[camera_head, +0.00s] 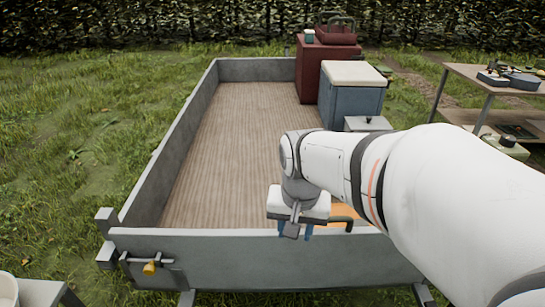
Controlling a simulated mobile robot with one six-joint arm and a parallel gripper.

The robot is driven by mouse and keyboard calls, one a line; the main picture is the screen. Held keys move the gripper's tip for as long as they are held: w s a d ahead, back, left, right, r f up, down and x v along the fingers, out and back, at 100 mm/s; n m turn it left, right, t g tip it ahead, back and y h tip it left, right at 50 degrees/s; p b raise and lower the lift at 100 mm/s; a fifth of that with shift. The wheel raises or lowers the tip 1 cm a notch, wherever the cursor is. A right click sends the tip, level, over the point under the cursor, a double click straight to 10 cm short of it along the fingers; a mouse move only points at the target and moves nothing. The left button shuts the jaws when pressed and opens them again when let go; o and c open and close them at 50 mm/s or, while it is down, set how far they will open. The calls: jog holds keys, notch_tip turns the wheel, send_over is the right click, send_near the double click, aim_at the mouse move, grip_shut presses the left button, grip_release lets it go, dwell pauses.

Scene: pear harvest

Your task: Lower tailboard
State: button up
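The grey tailboard (230,262) stands upright across the near end of the trailer. A latch with a yellow knob (149,269) is on its left part, by the left corner post. My gripper (295,234) points down at the tailboard's top edge, right of its middle. Its two blue fingers are apart, with a grey part of the gripper between them. I see nothing held, and I cannot tell whether the fingers touch the board. My arm covers the tailboard's right end, so any latch there is hidden.
The wooden trailer bed (235,140) is largely bare. A dark red box (312,75), a blue cooler with a pale lid (352,100) and an orange thing (343,211) with a black handle are on its right. A workbench (462,74) stands right. Grass lies left.

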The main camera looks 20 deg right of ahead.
jog(key=w+d+m+g+p, duration=0.45)
jog(key=w+d+m, duration=0.6)
jog(key=m, duration=0.55)
jog(key=shift+t+y, duration=0.4)
jog(key=shift+t, duration=0.05)
jog(key=f, duration=0.2)
jog(key=s+f+p, duration=0.1)
jog(key=f, duration=0.4)
jog(key=shift+s, duration=0.25)
jog(key=shift+c, duration=0.5)
grip_shut()
